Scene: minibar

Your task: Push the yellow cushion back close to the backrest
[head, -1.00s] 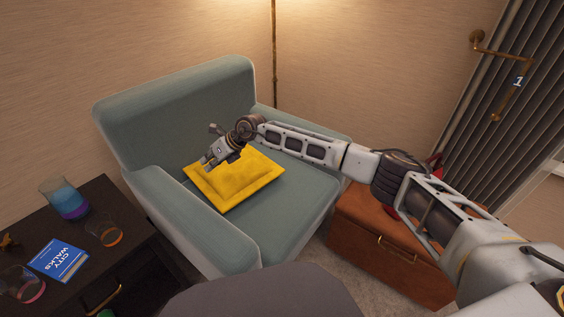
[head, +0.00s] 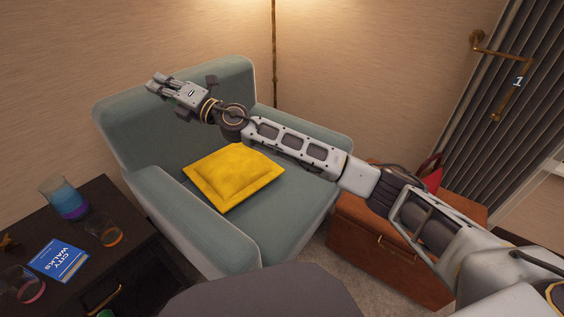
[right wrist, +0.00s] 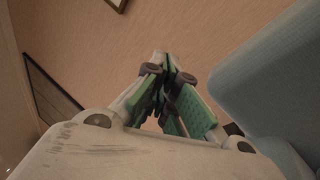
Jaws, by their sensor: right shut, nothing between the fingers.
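The yellow cushion (head: 234,178) lies flat on the seat of the grey-green armchair (head: 290,200), near the left armrest. Its far edge is close to the backrest (head: 185,125); I cannot tell whether they touch. My right gripper (head: 157,85) is raised in front of the upper backrest, above and apart from the cushion, pointing left. It is shut and empty. In the right wrist view, its closed fingers (right wrist: 170,90) show against the wall, with part of the armchair (right wrist: 270,85) at the right. My left gripper is not in view.
A dark side table (head: 125,262) at the left holds a blue book (head: 59,261) and several glasses. A brown leather ottoman (head: 370,245) stands right of the armchair. A thin lamp pole (head: 274,50) rises behind it.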

